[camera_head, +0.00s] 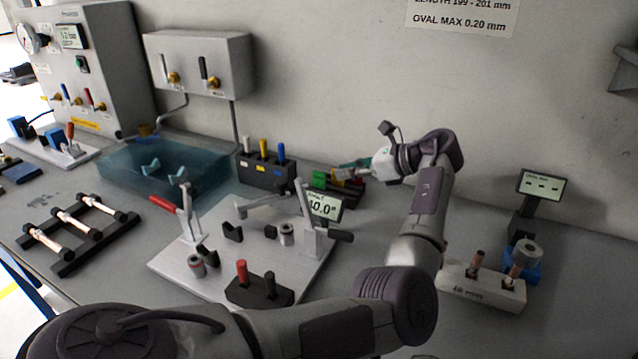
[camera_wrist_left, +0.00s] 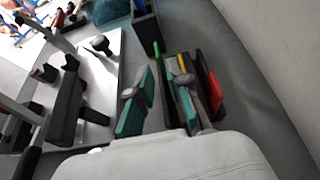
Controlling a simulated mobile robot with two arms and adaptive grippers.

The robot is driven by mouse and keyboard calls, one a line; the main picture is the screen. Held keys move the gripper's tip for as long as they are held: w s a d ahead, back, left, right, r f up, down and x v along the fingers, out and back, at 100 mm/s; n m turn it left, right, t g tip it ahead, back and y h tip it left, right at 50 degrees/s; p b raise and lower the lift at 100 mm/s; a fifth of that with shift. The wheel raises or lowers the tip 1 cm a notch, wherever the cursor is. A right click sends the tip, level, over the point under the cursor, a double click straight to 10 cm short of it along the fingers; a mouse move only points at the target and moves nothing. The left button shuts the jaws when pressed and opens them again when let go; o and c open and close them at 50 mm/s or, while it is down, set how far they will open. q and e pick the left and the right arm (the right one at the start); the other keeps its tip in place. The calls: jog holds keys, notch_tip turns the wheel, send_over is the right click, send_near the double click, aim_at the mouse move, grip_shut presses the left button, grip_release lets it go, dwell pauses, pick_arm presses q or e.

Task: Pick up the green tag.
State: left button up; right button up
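The green tag (camera_head: 319,179) stands at the left end of a dark rack at the back of the bench, beside yellow and red tags. In the left wrist view it is a thin green upright strip (camera_wrist_left: 158,62). My left gripper (camera_head: 352,167), with teal finger pads, is over the rack from the right. In the wrist view my left gripper (camera_wrist_left: 160,92) is open, with one finger on each side of the green tag's line. I cannot tell whether either finger touches it. My right gripper is not in view.
The red tag (camera_wrist_left: 212,90) and yellow tag (camera_wrist_left: 182,64) stand close beside the right finger. A black block with coloured handles (camera_head: 266,170) is left of the rack. A small display (camera_head: 325,206) and a clamp plate (camera_head: 235,275) stand in front. The wall is close behind.

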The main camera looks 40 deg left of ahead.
aim_at(319, 184)
pick_arm(q)
jog(key=x, duration=0.5)
jog(key=shift+s+a+r+p, duration=0.15)
jog(key=shift+r+p, duration=0.15)
jog(key=shift+r, duration=0.15)
jog(key=shift+a+f, duration=0.2)
jog(key=shift+a, duration=0.1)
jog(key=shift+d, duration=0.1)
jog(key=shift+c, duration=0.2)
grip_shut()
